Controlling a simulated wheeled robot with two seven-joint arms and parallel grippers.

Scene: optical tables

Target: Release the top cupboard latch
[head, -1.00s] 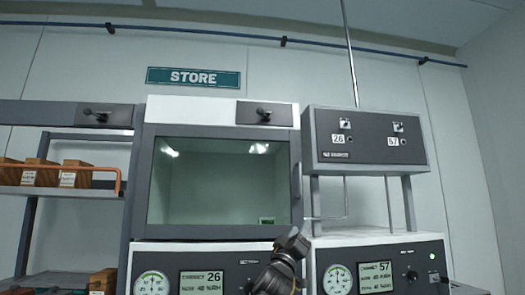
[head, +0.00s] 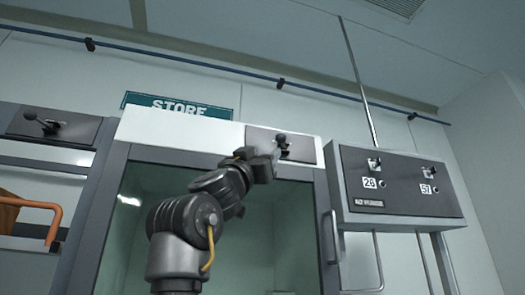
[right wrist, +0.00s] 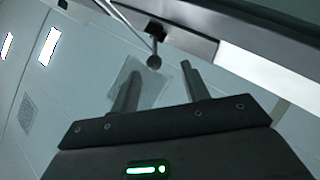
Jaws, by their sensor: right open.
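The top cupboard (head: 180,130) has a white top strip, a grey frame and a glass door, under a green STORE sign. Its latch (head: 282,141) is a dark lever with a round knob on a dark plate at the upper right. In the right wrist view the latch knob (right wrist: 154,62) shows just beyond and between the fingertips. My right gripper (head: 275,158) is raised in front of the cupboard, just below the latch. In the right wrist view my right gripper (right wrist: 160,72) is open, with nothing between its fingers. My left gripper is not in view.
A switch box (head: 400,190) marked 26 and 57 stands close on the right. A similar latch (head: 40,122) is on the unit at left, above a shelf with an orange rail (head: 45,206).

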